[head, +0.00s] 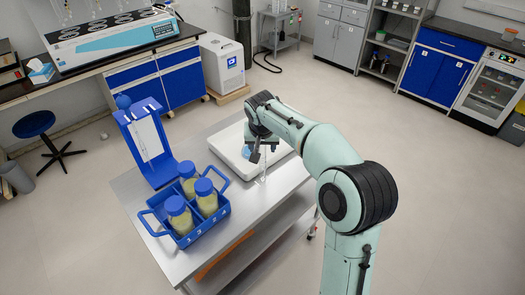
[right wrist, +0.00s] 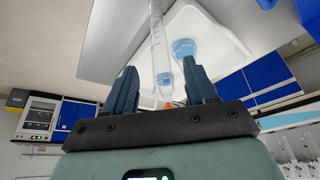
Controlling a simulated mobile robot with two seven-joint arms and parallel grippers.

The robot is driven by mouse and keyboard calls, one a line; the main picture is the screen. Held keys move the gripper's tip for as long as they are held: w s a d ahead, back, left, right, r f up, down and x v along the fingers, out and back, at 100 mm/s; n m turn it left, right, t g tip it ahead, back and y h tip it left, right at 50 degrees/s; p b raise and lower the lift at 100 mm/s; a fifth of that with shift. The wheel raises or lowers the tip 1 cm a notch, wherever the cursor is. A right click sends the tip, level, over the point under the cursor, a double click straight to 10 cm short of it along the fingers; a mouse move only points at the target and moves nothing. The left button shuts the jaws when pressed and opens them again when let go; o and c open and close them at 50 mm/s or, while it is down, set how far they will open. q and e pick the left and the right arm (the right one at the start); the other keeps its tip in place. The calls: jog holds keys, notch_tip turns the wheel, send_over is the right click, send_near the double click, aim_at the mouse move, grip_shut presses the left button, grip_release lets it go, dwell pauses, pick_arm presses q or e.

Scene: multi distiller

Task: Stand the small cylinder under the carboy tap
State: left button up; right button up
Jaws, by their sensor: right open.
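A small clear cylinder (head: 262,171) stands upright near the right edge of the metal table. In the right wrist view the clear cylinder (right wrist: 156,40) shows as a long narrow tube in line with the gap between my fingertips. My right gripper (head: 256,147) is above the table, close to the cylinder. Its dark blue fingers are apart in the right wrist view (right wrist: 160,85). A blue round part (right wrist: 185,48) lies beside the cylinder, over a white tray-like surface (right wrist: 215,40). I cannot make out a carboy or its tap clearly. My left gripper is not in view.
On the table, a blue crate (head: 192,232) with several blue-capped bottles stands at the front left, and a blue stand with a white panel (head: 148,138) is behind it. The white tray (head: 232,158) is at the back right. Bare table lies between.

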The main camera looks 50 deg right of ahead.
jog(key=v, duration=0.6)
jog(key=shift+w, duration=0.1)
jog(key=shift+c, duration=0.2)
jog(key=w+a+f+n+t+y+b, duration=0.25)
jog(key=w+a+f+t, duration=0.25)
jog(key=w+a, duration=0.25)
jog(key=m+t+h+b, duration=0.3)
jog(key=h+b, duration=0.4)
jog(key=h, duration=0.6)
send_near(262, 152)
jog(key=shift+n+t, duration=0.25)
jog(key=shift+t, duration=0.05)
jog(key=w+d, duration=0.1)
jog(key=w+d+f, duration=0.1)
jog(key=d, duration=0.1)
jog(key=w+d+f+p, duration=0.1)
jog(key=shift+w+d, duration=0.35)
jog(key=shift+d, duration=0.05)
jog(key=x, duration=0.5)
jog(key=shift+d+r+p, duration=0.15)
jog(key=shift+r+p, duration=0.1)
jog(key=shift+p, duration=0.05)
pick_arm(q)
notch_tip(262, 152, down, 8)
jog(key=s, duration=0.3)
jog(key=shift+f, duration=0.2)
pick_arm(e)
grip_shut()
